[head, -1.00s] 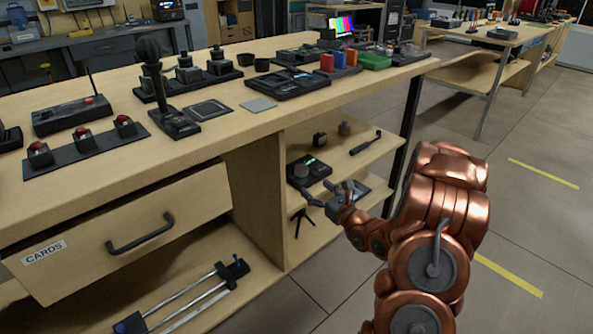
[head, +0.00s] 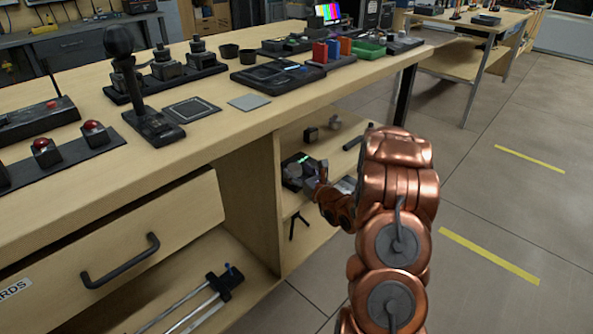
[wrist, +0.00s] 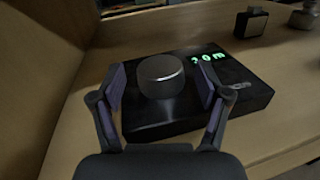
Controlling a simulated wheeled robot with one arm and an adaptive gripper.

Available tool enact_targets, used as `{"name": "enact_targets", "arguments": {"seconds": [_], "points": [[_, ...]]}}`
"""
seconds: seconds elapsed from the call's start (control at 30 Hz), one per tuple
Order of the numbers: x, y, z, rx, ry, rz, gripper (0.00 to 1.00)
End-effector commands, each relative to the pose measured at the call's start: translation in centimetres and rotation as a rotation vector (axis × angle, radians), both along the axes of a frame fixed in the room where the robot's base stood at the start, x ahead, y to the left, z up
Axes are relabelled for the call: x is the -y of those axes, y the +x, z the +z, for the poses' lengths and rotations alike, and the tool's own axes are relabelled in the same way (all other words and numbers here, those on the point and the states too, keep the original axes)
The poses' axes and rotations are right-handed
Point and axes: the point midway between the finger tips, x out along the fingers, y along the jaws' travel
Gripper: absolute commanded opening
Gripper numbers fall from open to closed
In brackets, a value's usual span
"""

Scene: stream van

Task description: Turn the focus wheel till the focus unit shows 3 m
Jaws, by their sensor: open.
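The focus unit (wrist: 238,96) is a flat dark box on the upper shelf under the bench. Its green lit display (wrist: 208,58) ends in "0 m"; the first character is unclear. The focus wheel (wrist: 161,78) is a grey round knob on top of the unit, to the left of the display. My gripper (wrist: 161,82) is open, with one finger on each side of the wheel and gaps visible between. In the head view the unit (head: 293,164) is partly hidden by my gripper (head: 317,176).
Small items, including a dark block (head: 311,134), stand farther back on the shelf. The shelf's side panel (head: 252,205) is close on the left. The bench top (head: 225,125) with several devices is above. A lower shelf holds a slider rail (head: 205,305). Floor to the right is clear.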

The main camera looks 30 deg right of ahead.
Motion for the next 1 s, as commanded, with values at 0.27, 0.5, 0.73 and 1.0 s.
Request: {"name": "enact_targets", "arguments": {"seconds": [0.27,0.5,0.73,1.0], "points": [[0.09,1.45,0.14,0.003,-0.001,-0.001,0.76],[0.16,1.41,0.13,0.003,0.000,-0.002,0.73],[0.18,1.39,0.12,0.003,0.000,-0.003,0.49],[0.16,1.38,0.11,0.003,0.000,-0.002,0.21]]}}
